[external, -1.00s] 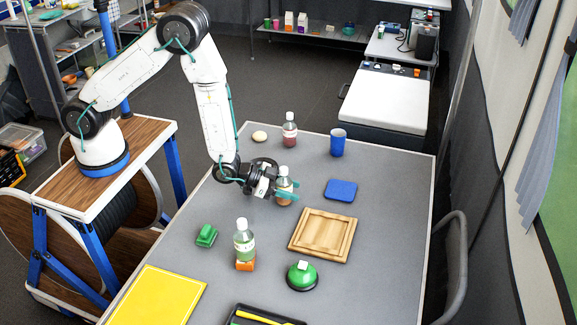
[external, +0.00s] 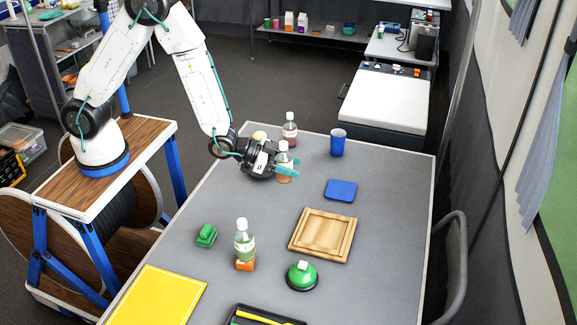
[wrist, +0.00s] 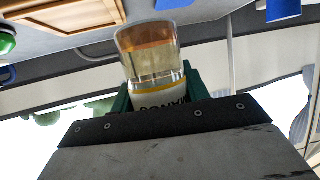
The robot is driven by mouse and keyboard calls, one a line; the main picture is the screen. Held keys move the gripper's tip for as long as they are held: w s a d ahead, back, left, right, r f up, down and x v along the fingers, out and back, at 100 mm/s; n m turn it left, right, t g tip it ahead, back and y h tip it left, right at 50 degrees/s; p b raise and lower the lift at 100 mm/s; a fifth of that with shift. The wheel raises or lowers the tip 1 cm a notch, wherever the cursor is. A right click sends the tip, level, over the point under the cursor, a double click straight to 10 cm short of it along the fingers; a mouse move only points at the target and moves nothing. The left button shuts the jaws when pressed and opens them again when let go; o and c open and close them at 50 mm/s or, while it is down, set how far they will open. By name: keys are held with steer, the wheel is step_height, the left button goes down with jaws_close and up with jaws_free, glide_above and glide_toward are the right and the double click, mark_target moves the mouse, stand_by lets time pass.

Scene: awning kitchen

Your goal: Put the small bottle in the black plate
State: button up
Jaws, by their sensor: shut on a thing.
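The small bottle (external: 284,160) has a white cap and label and amber contents at its base. My gripper (external: 287,168) is shut on it, with teal fingers on both sides, and it looks raised above the grey table. In the wrist view the bottle (wrist: 152,55) stands out from between the fingers, its base end in clear view. The black plate (external: 232,316) is at the bottom edge of the external view, partly cut off, with a yellow strip-like object on it.
A red-bottomed bottle (external: 290,131) and a blue cup (external: 338,143) stand at the back.

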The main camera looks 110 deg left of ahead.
steer(key=shift+s+a+r, duration=0.1)
steer(key=shift+a+r, duration=0.1)
steer(key=shift+a, duration=0.05)
steer(key=s+a+f+n+g+y, duration=0.1)
steer(key=s+a+n+g+y, duration=0.2)
steer(key=s+a+n, duration=0.1)
steer(key=s+a+f+n+g+y, duration=0.2)
steer(key=s+a+n+g+y, duration=0.1)
steer(key=s+a+n, duration=0.1)
steer(key=s+a+f+n+g+y, duration=0.1)
steer(key=s+a+n+g+y, duration=0.2)
steer(key=s+a+n, duration=0.1)
steer(key=shift+s+a+f+g+y, duration=0.3)
steer(key=shift+s+a+f, duration=0.1)
steer(key=shift+s, duration=0.2)
steer(key=shift+f, duration=2)
steer(key=shift+f, duration=0.15)
steer(key=o, duration=1)
